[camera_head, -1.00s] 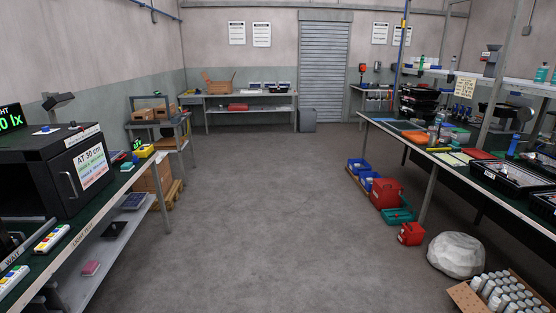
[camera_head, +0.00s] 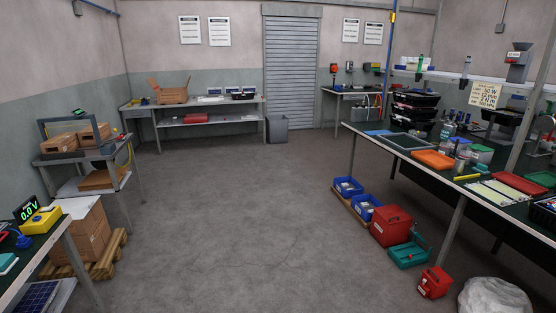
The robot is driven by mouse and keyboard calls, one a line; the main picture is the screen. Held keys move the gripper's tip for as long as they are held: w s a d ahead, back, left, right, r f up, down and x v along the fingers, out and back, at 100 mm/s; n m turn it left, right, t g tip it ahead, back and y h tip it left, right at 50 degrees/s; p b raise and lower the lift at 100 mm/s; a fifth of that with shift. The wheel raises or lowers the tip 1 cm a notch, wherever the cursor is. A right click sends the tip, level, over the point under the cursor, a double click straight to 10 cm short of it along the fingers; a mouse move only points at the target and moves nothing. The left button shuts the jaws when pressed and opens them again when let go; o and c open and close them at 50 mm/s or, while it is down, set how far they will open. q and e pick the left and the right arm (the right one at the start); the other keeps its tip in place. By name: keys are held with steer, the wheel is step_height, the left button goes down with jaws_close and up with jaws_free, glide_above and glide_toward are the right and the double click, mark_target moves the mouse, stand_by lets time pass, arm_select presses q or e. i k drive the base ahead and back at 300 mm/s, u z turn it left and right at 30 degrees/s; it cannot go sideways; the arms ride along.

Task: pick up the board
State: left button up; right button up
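Neither of my grippers shows in the head view. I cannot single out the board. The right workbench (camera_head: 436,180) carries several flat things: a blue flat piece (camera_head: 379,132), a grey-framed dark tray (camera_head: 409,141), an orange piece (camera_head: 433,159), a red tray (camera_head: 520,183) and pale sheets (camera_head: 497,193). At the back wall, the far bench (camera_head: 198,105) holds several small dark and white items (camera_head: 240,95), too small to make out. A dark gridded panel (camera_head: 38,297) lies on the lower shelf at the lower left.
The grey floor (camera_head: 240,210) is clear through the middle. Blue bins (camera_head: 366,207), a red box (camera_head: 391,226), a teal crate (camera_head: 409,256), a small red case (camera_head: 434,282) and a pale rock (camera_head: 495,297) line the right. Cartons (camera_head: 80,238) on a pallet (camera_head: 110,257) stand left.

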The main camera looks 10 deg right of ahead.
mark_target(495, 197)
steer(key=z, duration=0.3)
steer(key=i, duration=1.65)
steer(key=z, duration=1.65)
steer(key=i, duration=1)
steer(key=z, duration=1.4)
steer(key=i, duration=0.65)
steer(key=z, duration=0.3)
